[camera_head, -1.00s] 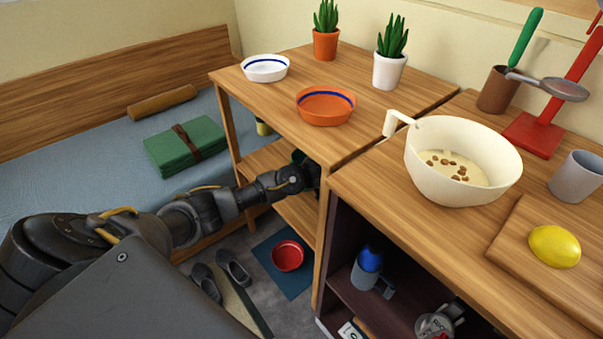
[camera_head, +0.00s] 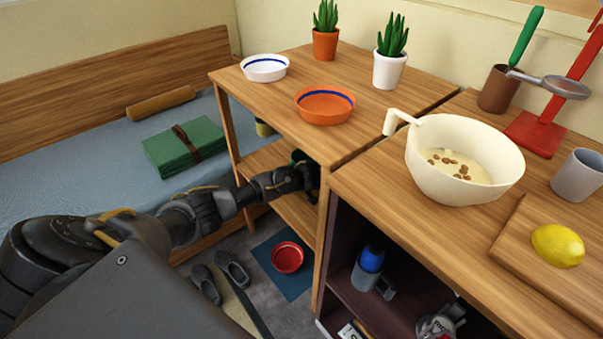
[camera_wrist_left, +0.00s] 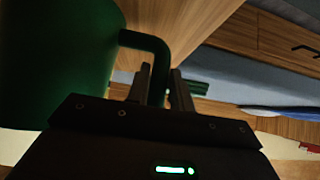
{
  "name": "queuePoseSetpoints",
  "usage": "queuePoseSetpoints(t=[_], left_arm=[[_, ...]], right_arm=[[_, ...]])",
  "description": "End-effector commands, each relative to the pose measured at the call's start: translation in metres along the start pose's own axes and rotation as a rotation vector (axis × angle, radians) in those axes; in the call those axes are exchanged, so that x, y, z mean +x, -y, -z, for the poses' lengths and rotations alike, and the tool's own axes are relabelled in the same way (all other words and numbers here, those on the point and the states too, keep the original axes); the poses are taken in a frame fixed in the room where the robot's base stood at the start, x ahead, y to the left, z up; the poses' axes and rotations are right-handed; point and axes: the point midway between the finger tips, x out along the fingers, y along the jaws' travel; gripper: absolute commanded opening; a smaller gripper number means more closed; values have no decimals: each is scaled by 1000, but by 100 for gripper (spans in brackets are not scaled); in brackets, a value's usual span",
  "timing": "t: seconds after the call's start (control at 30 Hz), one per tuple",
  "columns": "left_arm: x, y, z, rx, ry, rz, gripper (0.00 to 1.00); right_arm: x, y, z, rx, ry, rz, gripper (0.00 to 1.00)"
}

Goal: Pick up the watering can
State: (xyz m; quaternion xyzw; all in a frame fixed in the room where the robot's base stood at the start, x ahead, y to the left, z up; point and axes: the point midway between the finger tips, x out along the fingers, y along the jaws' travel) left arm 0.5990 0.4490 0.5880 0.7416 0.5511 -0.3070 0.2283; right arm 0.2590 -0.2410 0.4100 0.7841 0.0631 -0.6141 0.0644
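The watering can (camera_wrist_left: 55,60) is dark green and fills the left of the left wrist view, close to the camera. Its bent handle (camera_wrist_left: 155,62) runs down between the two fingers of my left gripper (camera_wrist_left: 162,85). The fingers lie close against the handle on both sides, shut on it. In the head view only a small green bit of the can shows, inside the wooden shelf unit under its top, by my left gripper (camera_head: 308,176). The shelf post and my wrist hide most of both there. My right gripper is not in view.
The shelf unit's top (camera_head: 270,95) and front post (camera_head: 322,240) are close around my left wrist. An orange dish (camera_head: 325,118) and a white dish (camera_head: 265,76) stand on top. A red bowl (camera_head: 288,257) is on the floor below. A bed with a green folded blanket (camera_head: 172,150) lies left.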

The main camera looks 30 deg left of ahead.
Motion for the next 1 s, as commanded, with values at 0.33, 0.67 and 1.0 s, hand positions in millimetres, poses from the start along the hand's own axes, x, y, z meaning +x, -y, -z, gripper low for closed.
queuePoseSetpoints(t=[0.33, 0.67, 1.0], left_arm=[[0, 0, 0, 0, 0, 0, 0], [0, 0, 0, 1, 0, 1, 0], [0, 0, 0, 1, 0, 1, 0]], right_arm=[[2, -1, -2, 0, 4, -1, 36], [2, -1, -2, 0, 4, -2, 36], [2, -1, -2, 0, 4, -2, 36]])
